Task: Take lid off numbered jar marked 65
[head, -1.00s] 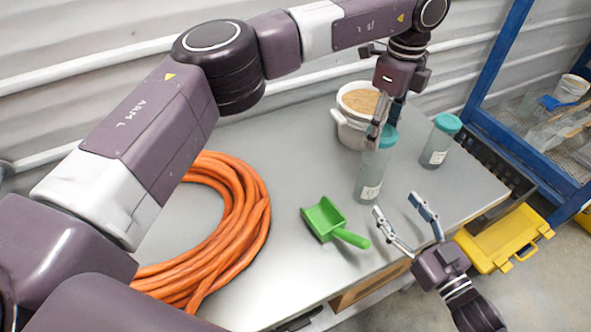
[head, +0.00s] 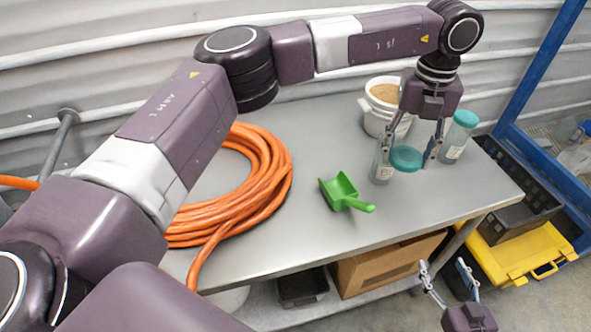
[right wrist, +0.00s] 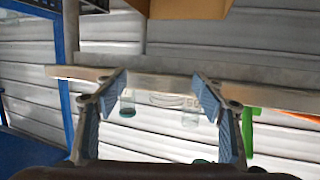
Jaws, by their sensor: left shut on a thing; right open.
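My left gripper (head: 408,156) is shut on a teal lid (head: 406,160), holding it clear of any jar, over the right part of the table. A clear jar (head: 382,172) with a pale label stands upright and lidless just left of the lid, partly behind a finger. Its label is too small to read surely in the head view. The jar also shows upside down in the right wrist view (right wrist: 190,119). A second jar (head: 452,151) with its teal lid on stands behind to the right. My right gripper (head: 443,264) is open and empty, low in front of the table.
A white bucket (head: 373,118) of tan substrate stands behind the jars. A green scoop (head: 341,190) and an orange hose coil (head: 275,190) lie on the grey table (head: 310,235). A yellow case (head: 520,258) and black crate are at the right. A cardboard box (head: 385,264) sits beneath.

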